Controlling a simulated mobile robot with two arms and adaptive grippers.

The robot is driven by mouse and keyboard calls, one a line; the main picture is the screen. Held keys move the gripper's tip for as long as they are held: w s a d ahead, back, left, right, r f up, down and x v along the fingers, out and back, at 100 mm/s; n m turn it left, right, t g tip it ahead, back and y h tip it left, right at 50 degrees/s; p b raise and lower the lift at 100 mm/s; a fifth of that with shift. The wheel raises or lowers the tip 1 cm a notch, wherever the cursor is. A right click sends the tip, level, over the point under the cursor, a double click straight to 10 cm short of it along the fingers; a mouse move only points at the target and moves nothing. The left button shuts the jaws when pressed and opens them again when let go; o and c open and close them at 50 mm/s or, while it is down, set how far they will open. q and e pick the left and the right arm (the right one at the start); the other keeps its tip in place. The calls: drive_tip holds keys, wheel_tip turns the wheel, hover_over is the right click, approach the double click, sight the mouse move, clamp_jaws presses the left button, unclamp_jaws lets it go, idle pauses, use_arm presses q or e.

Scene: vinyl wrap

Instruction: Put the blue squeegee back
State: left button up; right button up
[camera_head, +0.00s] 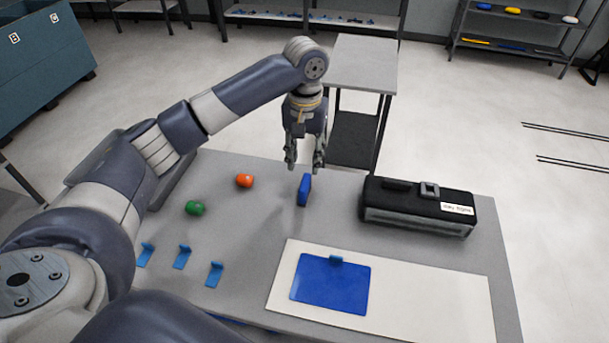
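The blue squeegee (304,190) stands upright on edge on the grey table (345,215), near the table's far side. My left gripper (305,166) points down just above and behind it in the picture. Its two fingers are spread apart with nothing visible between them. The squeegee looks apart from the fingers, though the exact gap is hard to judge. My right gripper is not in view.
A black tool bag (418,207) sits right of the squeegee. An orange object (244,180) and a green one (195,208) lie to the left. Three blue clips (182,257) stand front left.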

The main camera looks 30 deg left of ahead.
use_arm(q)
drive_tip(key=shift+r, duration=1.65)
